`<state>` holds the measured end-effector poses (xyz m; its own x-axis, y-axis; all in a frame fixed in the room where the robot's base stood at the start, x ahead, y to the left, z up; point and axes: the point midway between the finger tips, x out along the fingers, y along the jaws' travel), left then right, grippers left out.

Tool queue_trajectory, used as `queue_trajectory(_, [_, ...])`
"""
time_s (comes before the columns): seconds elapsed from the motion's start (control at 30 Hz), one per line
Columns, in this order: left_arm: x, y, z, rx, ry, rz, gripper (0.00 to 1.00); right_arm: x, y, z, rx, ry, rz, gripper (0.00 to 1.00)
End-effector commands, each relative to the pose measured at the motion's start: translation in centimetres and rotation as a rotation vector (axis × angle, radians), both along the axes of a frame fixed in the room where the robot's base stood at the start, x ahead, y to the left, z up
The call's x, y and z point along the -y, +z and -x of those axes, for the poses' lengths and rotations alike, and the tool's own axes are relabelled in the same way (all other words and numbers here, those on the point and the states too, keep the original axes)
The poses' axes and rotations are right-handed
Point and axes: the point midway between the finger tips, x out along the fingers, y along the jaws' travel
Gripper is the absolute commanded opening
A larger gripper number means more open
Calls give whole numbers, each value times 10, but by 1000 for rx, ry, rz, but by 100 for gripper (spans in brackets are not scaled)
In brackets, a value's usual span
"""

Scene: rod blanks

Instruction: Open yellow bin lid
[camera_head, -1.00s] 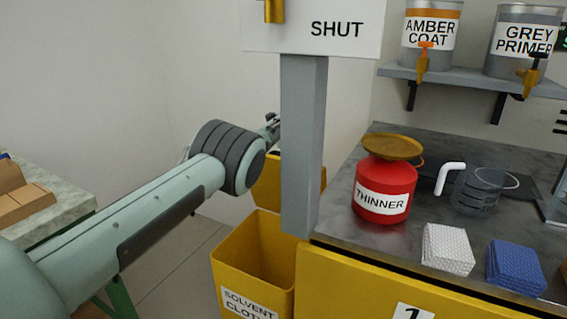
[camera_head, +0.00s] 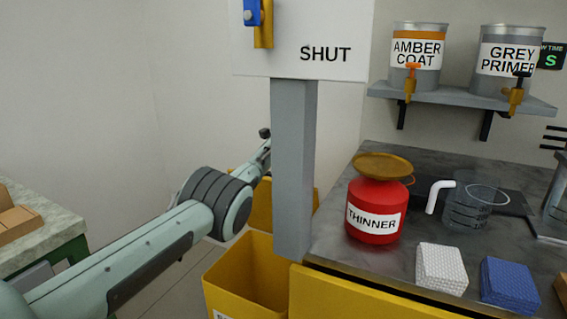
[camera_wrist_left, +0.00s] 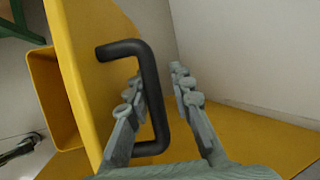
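The yellow bin (camera_head: 226,283) stands at the bottom centre in the head view, with its top open and part of the inside showing. Its yellow lid (camera_head: 262,205) stands raised behind the opening, partly hidden by my left arm and the grey post. In the left wrist view, the lid (camera_wrist_left: 84,75) carries a black bar handle (camera_wrist_left: 155,95). My left gripper (camera_wrist_left: 160,85) has its fingers apart, one on each side of the handle bar, with a gap visible on the right side. Its fingers cannot be made out in the head view. My right gripper is in neither view.
The grey post (camera_head: 294,165) bearing a SHUT sign (camera_head: 300,38) stands close beside my left arm. A workbench (camera_head: 335,240) at the right holds a red thinner can (camera_head: 374,192), a clear jug (camera_head: 468,203) and cloth stacks. Another table (camera_head: 40,225) stands at the left.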

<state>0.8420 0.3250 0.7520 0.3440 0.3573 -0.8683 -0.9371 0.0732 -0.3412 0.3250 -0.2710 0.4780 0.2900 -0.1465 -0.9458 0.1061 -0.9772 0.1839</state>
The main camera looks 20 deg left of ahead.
Motion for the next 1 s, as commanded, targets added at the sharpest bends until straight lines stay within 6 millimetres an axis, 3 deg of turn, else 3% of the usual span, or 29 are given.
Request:
queue_trajectory(0.1, [4,9,6,3,-1,1,21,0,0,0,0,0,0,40])
queue_trajectory(0.3, [21,49,21,2,-3,1,21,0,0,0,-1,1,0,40])
queue_trajectory(0.5, [32,76,32,-1,-2,1,21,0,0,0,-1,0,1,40])
queue_trajectory(1.0, [36,85,37,-3,-2,1,21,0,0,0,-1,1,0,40])
